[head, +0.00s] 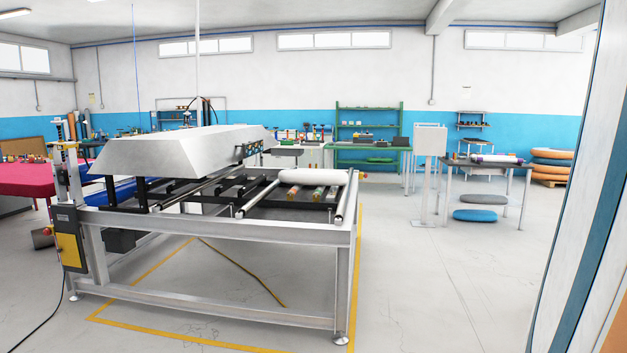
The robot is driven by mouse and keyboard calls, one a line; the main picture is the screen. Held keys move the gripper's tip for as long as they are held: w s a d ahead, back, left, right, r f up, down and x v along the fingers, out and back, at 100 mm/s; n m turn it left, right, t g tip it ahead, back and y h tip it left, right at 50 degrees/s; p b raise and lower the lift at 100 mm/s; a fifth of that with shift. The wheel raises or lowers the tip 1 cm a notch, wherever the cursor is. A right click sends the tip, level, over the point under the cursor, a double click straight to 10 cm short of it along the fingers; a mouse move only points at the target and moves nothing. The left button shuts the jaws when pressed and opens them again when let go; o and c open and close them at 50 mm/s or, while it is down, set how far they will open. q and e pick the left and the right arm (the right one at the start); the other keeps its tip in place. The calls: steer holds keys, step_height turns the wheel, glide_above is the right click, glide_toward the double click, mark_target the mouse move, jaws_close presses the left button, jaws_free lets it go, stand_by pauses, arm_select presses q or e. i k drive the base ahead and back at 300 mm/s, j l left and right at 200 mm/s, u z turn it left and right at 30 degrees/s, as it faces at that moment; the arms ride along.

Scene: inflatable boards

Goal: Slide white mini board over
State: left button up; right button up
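A small white board with rounded ends (314,176) lies on the machine's frame, at its right back corner. It rests near the metal rollers, above several coloured pieces on the dark bed. The machine (230,221) is a large grey metal frame with a white hood (180,151) over its left part. Neither of my grippers shows in the head view, and nothing is seen touching the white board.
Yellow floor tape (358,270) runs around the machine. Open floor (440,290) lies to its right. A grey table (490,166) with a blue board (475,215) beneath stands at the back right. A striped panel (585,200) blocks the right edge. A red-covered table (40,178) is at left.

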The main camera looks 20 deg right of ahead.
mark_target(315, 178)
steer(key=i+z, duration=0.2)
steer(key=i, duration=0.35)
steer(key=i+z, duration=0.2)
steer(key=i, duration=0.35)
steer(key=i+z, duration=0.15)
steer(key=i, duration=0.35)
steer(key=i+j+z, duration=0.2)
steer(key=i, duration=0.35)
